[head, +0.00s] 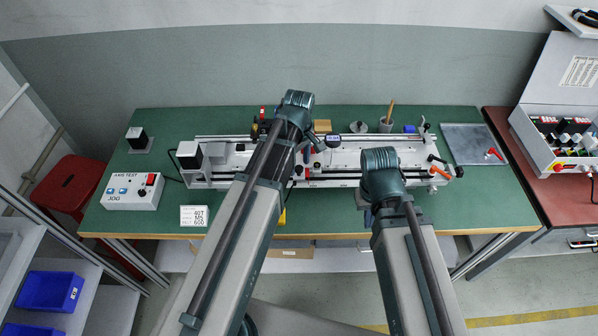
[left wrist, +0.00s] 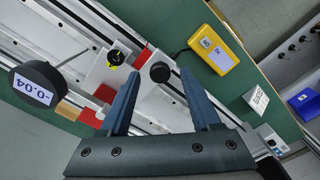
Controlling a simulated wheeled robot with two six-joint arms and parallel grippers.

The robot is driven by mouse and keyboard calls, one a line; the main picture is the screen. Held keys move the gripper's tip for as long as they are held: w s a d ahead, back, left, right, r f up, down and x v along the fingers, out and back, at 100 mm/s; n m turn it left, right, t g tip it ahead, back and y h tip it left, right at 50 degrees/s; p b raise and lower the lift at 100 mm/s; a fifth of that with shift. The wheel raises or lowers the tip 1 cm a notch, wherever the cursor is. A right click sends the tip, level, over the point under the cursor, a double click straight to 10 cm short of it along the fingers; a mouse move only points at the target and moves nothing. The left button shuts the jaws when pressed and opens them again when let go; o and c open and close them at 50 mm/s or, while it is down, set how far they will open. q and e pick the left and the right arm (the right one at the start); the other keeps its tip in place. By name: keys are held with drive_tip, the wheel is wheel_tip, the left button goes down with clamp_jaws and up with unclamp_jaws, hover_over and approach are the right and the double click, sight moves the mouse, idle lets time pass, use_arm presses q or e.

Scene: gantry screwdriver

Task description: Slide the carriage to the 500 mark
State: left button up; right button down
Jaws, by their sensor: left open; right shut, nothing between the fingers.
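The long gantry rail (head: 350,180) lies across the green table. Its middle is partly hidden by my left arm. In the left wrist view, a pale carriage plate (left wrist: 106,78) with a black round knob (left wrist: 159,72) and red parts sits across the rails. My left gripper (left wrist: 160,76) is open, its two fingers on either side of the knob; I cannot tell whether they touch it. A round display (left wrist: 37,84) reading -0.04 is at the left. No 500 mark is readable. My right gripper (head: 366,212) is shut and empty, in front of the rail's right half.
A control box (head: 133,190) and a white card (head: 194,216) stand at the table's left. A yellow device (left wrist: 216,46) lies beside the rail in the left wrist view.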

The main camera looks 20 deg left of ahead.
use_arm(q)
drive_tip(key=shift+f, duration=0.55)
drive_tip(key=shift+r, duration=0.1)
clamp_jaws()
idle(1.0)
